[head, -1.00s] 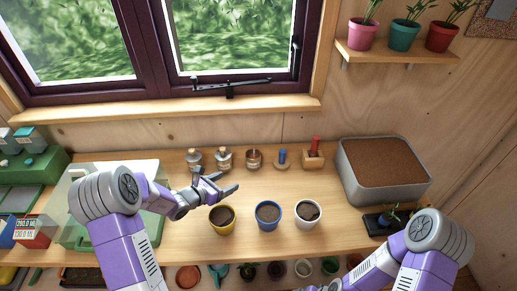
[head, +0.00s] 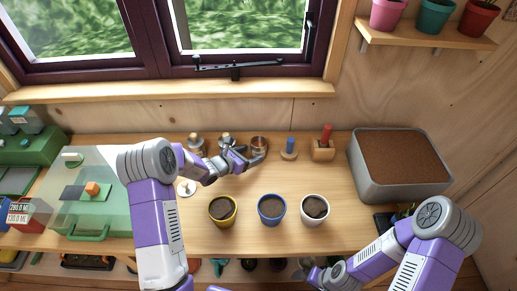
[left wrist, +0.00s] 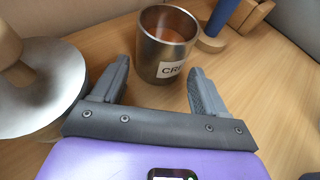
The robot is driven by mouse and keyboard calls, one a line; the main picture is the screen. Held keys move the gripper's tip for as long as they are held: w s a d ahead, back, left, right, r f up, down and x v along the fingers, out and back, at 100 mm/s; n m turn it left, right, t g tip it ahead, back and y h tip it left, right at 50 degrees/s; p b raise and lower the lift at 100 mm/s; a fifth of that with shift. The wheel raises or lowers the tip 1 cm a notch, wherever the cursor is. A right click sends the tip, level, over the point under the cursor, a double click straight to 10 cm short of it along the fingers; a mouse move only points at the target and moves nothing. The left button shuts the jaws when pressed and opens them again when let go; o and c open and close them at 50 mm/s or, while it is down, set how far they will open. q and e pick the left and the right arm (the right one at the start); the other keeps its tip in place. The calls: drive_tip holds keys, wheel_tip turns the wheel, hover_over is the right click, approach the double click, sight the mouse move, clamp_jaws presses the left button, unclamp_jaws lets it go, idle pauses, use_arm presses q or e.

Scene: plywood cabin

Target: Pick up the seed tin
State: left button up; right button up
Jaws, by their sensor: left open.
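The seed tin (head: 259,144) is a small open metal cup with brown contents, standing upright at the back of the bench. In the left wrist view the tin (left wrist: 166,48) carries a white label with partly visible letters, "CR". My left gripper (head: 254,158) is open at the near side of the tin. In the left wrist view its two fingers (left wrist: 160,66) point at the tin, one to each side of its lower front; contact cannot be told. My right gripper (head: 315,273) is low at the bottom of the head view, its jaws unclear.
A metal piece with a wooden knob (left wrist: 28,85) is close left of my left gripper. A blue-handled tool (head: 290,149) and a red-handled one (head: 325,142) stand right of the tin. Yellow (head: 222,211), blue (head: 271,210) and white (head: 315,209) pots stand in front.

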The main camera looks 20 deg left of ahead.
sight(253, 153)
use_arm(q)
drive_tip(key=x, duration=0.4)
drive_tip(key=c, duration=0.8)
drive_tip(key=shift+r, duration=0.1)
